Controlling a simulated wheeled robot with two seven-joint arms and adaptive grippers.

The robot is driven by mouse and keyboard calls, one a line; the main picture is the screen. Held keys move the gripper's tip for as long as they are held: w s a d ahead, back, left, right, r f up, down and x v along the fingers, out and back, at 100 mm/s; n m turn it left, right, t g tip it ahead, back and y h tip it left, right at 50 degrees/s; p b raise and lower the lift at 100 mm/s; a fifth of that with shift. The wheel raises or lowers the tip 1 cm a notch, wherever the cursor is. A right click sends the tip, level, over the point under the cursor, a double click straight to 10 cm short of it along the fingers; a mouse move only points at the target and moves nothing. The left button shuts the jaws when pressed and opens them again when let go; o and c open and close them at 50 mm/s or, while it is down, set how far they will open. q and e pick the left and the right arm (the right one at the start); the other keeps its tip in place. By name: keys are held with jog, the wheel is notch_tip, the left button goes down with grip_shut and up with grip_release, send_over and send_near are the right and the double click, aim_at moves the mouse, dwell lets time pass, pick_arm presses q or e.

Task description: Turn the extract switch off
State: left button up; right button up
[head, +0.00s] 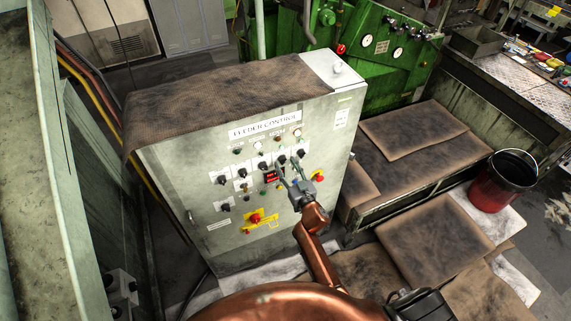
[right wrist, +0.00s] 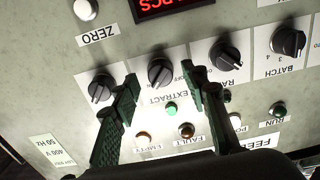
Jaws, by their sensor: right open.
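The grey feeder control cabinet (head: 185,160) faces me with rows of dark knobs. In the right wrist view the labels are upside down; the extract switch (right wrist: 160,72), a black rotary knob with a pale pointer line, sits above its EXTRACT label, with an OFF mark to its right. The pointer slants; its exact setting is hard to read. My right gripper (right wrist: 164,66) is open, its two green-grey fingers on either side of the extract switch, apparently without gripping it. In the head view my right gripper (head: 289,170) is at the panel's right half.
Close by are a left knob (right wrist: 101,88), the rate knob (right wrist: 228,52), the batch knob (right wrist: 288,40), a white zero button (right wrist: 86,9) and a red display (right wrist: 168,5). A red emergency button (head: 318,178) sits right of the gripper. A red bucket (head: 496,185) stands far right.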

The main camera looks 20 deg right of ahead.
jog(key=shift+w, duration=0.55)
grip_shut()
